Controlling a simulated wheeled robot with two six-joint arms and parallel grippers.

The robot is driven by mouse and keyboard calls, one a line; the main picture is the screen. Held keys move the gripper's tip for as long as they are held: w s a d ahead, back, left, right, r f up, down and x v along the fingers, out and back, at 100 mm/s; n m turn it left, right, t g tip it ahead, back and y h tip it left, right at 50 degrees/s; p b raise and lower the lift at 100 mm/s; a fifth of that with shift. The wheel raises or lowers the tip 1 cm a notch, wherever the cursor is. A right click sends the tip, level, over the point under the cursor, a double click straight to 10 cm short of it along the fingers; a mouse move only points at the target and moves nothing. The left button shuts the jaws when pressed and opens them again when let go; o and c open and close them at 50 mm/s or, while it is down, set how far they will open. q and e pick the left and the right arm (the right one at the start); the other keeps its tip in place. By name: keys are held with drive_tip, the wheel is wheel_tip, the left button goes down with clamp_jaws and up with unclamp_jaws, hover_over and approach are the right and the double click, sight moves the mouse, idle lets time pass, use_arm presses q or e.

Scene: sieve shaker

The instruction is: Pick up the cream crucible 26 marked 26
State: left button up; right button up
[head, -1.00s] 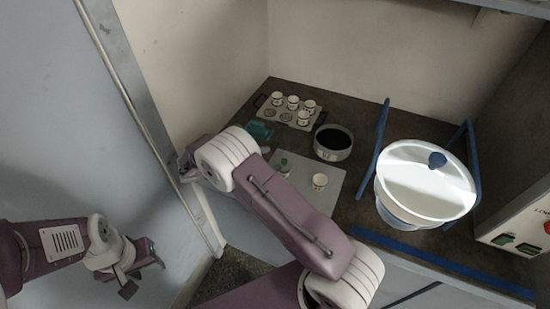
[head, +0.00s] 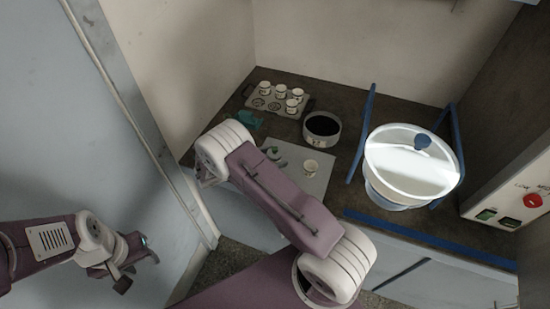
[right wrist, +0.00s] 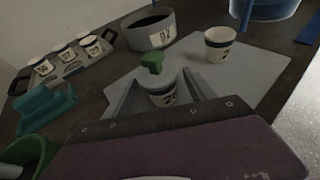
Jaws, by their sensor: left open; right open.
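On the grey mat stands a cream crucible with a dark-marked label (right wrist: 163,95), carrying a green piece (right wrist: 152,62) on top; it also shows in the head view (head: 272,154). Its label starts with 2, but the second digit is too blurred to read surely. My right gripper (right wrist: 162,88) is open, its fingers reaching to either side of this crucible; whether they touch it I cannot tell. My left gripper (head: 134,267) is open and empty, off the bench at the lower left.
A second cream crucible (right wrist: 220,42) stands on the mat (right wrist: 255,72). Several labelled crucibles sit in a rack (head: 251,100) at the back. A dark-filled pan (head: 322,128), teal piece (right wrist: 43,108), large white-lidded bowl (head: 400,160) with blue bars and control box (head: 515,205) are around.

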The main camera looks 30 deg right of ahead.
sight(275, 148)
drive_tip(key=shift+d+f, duration=0.15)
drive_tip(key=shift+d, duration=0.2)
drive_tip(key=shift+a, duration=0.1)
clamp_jaws()
drive_tip(key=shift+r, duration=0.7)
wheel_tip(275, 148, up, 3)
drive_tip(key=shift+f, duration=0.1)
drive_tip(key=s+d+r, duration=0.2)
drive_tip(key=s+r, duration=0.5)
drive_tip(key=s, duration=0.4)
drive_tip(key=shift+s+d+p, duration=0.15)
drive_tip(key=shift+d+p, duration=0.25)
